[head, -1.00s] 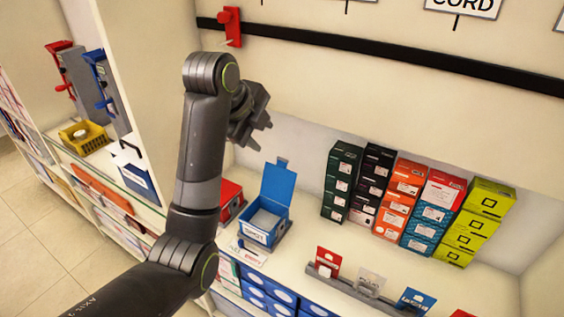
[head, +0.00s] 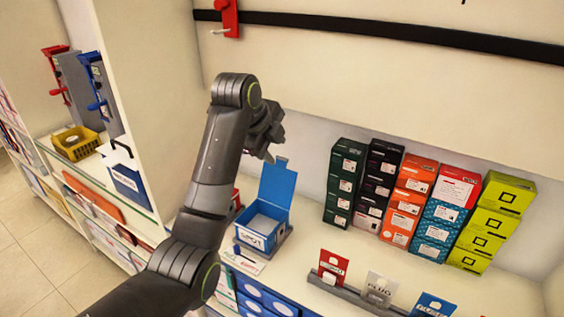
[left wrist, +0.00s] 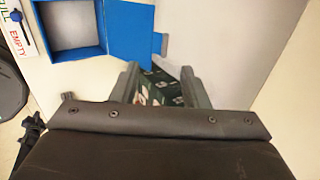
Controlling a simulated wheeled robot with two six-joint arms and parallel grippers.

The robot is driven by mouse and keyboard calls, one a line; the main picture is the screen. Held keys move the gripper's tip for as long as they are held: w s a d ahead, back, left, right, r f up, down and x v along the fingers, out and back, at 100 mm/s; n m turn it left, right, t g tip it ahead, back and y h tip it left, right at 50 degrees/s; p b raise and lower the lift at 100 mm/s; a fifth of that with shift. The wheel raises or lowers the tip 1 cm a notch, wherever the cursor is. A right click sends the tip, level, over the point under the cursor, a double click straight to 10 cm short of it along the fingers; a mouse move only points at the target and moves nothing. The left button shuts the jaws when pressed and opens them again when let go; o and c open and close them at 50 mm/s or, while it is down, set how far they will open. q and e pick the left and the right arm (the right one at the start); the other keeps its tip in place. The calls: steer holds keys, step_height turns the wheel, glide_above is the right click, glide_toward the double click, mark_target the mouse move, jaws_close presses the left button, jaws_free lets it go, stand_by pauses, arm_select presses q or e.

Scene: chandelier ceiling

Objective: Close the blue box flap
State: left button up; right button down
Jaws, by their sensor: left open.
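The blue box (head: 264,228) stands on the shelf with its flap (head: 277,184) raised upright at the back. In the left wrist view the open box (left wrist: 74,27) is at upper left, with its flap (left wrist: 131,30) spread to the right and a small tab at the flap's edge. My left gripper (head: 270,155) is above and just behind the flap in the head view, apart from it as far as I can tell. In the left wrist view its two fingers (left wrist: 165,85) are spread with nothing held between them. My right gripper is not in view.
Stacked dark green boxes (head: 343,183) stand right of the blue box, with orange and yellow-green stacks (head: 492,222) beyond. A red box is partly hidden behind my arm. Small cards (head: 333,267) stand in a rail at the front. A black rail (head: 400,35) crosses above.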

mark_target(284, 162)
arm_select(q)
steer(key=x, duration=0.7)
steer(key=shift+s, duration=0.1)
steer(key=shift+c, duration=0.3)
steer(key=shift+r, duration=0.15)
jaws_close()
